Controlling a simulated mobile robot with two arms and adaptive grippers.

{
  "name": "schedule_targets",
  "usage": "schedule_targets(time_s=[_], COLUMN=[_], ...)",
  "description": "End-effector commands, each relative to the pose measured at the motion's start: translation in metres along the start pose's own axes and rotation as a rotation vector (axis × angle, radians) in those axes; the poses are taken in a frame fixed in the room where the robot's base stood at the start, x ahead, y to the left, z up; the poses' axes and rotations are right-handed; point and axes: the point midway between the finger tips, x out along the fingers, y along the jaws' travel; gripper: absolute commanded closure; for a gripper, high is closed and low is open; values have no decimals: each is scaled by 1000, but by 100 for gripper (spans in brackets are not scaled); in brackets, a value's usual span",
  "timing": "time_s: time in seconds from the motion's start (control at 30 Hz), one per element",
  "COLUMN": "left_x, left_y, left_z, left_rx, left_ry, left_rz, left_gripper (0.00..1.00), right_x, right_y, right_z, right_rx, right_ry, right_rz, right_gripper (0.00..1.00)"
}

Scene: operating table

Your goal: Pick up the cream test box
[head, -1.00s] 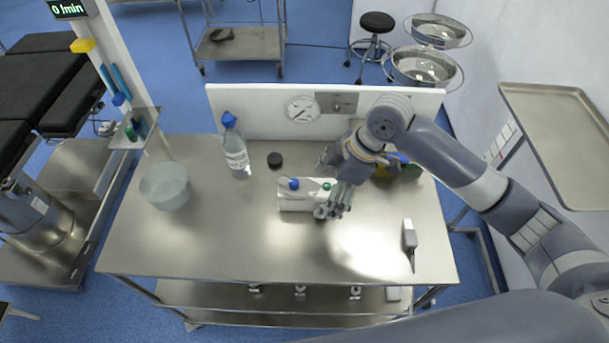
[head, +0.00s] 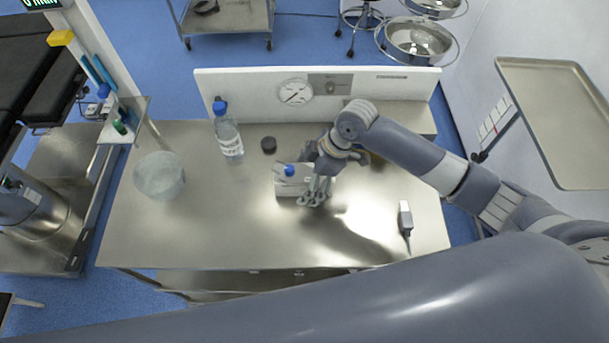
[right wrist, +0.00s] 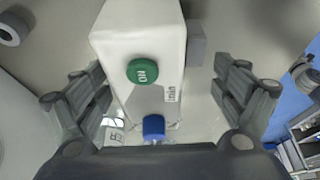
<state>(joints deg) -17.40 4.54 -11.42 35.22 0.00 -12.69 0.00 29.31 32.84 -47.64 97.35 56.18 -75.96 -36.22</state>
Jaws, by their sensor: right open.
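The cream test box (head: 285,186) stands on the steel table, left of my right gripper (head: 318,190) in the head view. My left gripper is not in view.
On the steel table (head: 230,225) are a bottle (head: 228,138), a black puck (head: 268,145), a translucent bowl (head: 159,176) and a grey handheld device (head: 405,217). A white panel with a gauge (head: 296,92) stands behind. The table's front middle is clear.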

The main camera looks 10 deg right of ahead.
Motion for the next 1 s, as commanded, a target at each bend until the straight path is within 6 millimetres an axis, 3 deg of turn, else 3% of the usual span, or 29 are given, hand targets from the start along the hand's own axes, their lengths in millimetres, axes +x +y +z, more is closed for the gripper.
schedule_targets(time_s=[0.17, 0.4, 0.67, 1.0], left_x=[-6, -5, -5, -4], left_y=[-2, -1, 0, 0], left_z=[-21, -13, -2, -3], left_rx=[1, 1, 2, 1], left_ry=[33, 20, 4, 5], left_rz=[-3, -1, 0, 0], left_gripper=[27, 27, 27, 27], right_x=[17, 20, 19, 18], right_y=[0, 1, 1, 1], right_z=[-1, 0, 0, -2], right_rx=[0, -1, -1, -2], right_ry=[0, 0, 0, 1], right_rz=[0, 2, 2, 3], right_gripper=[10, 10, 69, 70])
